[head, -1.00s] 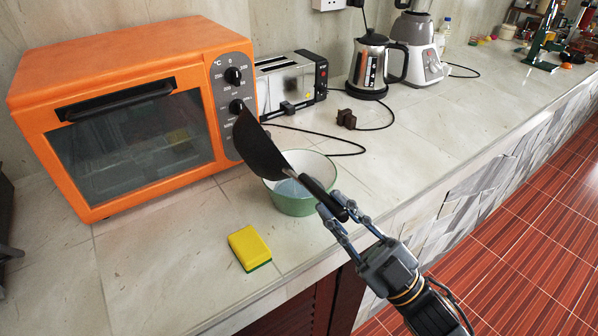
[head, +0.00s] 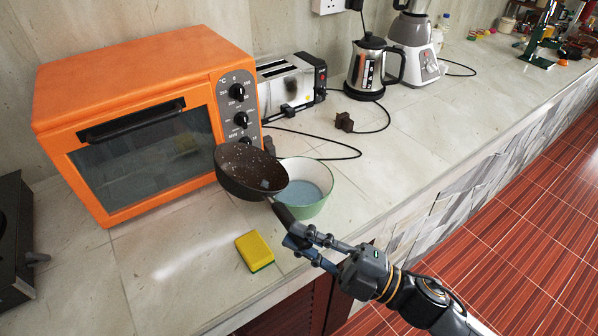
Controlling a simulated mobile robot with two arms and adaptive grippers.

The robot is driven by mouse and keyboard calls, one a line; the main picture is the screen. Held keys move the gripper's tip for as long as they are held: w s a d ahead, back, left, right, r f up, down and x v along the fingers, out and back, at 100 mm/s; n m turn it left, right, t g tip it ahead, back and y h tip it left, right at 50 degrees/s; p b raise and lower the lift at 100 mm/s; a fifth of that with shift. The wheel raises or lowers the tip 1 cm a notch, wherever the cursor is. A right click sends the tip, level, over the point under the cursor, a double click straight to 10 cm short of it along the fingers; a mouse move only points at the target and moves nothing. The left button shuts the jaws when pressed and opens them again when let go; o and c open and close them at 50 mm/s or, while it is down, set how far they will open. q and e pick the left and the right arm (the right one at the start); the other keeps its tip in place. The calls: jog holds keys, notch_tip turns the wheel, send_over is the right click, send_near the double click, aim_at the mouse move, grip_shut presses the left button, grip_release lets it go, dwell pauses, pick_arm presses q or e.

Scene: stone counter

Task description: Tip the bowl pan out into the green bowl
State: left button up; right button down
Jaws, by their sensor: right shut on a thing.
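The bowl pan (head: 240,174) is dark and round, with pale specks and a small light piece inside. It is now roughly level, its opening facing up and toward me, above and to the left of the green bowl. The green bowl (head: 312,207) stands upright on the counter, with a pale bluish inside; the pan hides part of its left rim. My right gripper (head: 296,241) is shut on the pan's dark handle, in front of the bowl. My left gripper is not in view.
An orange toaster oven (head: 140,60) stands close behind the pan. A yellow and green sponge (head: 254,250) lies in front. A toaster (head: 288,82), kettle (head: 372,65) and blender (head: 414,45) stand behind, with cables on the counter. A dark appliance (head: 12,240) is at the left.

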jog(key=s+a+f+n+g+h+p, duration=0.2)
jog(key=a+f+n+p, duration=0.3)
jog(key=p, duration=0.3)
jog(key=shift+s+a+f+h+p, duration=0.4)
jog(key=shift+s+a+f+h, duration=0.3)
jog(key=shift+a, duration=0.2)
dwell(0.6)
